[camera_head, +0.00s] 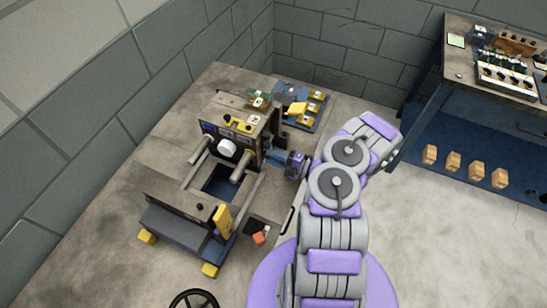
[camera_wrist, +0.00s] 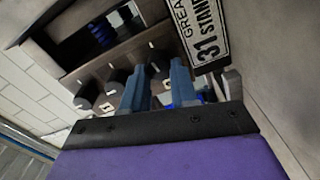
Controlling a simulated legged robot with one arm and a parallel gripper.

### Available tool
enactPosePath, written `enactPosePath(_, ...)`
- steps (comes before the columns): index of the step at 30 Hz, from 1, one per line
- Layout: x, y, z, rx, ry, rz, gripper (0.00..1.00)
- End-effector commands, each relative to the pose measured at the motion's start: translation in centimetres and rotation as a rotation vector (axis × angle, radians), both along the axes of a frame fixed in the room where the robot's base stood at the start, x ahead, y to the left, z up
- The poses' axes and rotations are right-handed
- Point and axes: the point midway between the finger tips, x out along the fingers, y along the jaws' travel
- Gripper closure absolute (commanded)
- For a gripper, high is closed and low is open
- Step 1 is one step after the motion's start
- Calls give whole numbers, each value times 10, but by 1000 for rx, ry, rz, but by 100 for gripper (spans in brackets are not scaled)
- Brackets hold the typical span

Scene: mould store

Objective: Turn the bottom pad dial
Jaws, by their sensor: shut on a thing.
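The machine (camera_head: 207,126) with round posts and a white round part stands left of centre in the head view. My gripper (camera_head: 268,157) reaches its right side from the right. In the wrist view, a row of dark round dials (camera_wrist: 88,96) with small pale marks sits on a brown panel (camera_wrist: 128,62). My gripper's two blue-grey fingers (camera_wrist: 158,88) are around the dial at the right end of the row (camera_wrist: 158,68) and shut on it. The fingers hide part of the dials. The head view does not show the dials clearly.
A label plate (camera_wrist: 203,30) is close to the right finger. A blue tray (camera_head: 300,121) with yellow parts lies behind the machine. A small orange thing (camera_head: 260,238) is at its front right. A workbench (camera_head: 452,65) stands at the right, with several wooden blocks (camera_head: 453,162) below.

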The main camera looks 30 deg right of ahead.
Motion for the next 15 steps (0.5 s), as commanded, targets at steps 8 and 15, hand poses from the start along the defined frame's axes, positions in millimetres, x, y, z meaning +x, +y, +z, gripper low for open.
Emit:
enactPosePath(8,0,-2,-2,80,71,-6,100)
enactPosePath(15,0,-2,-3,102,90,-6,100)
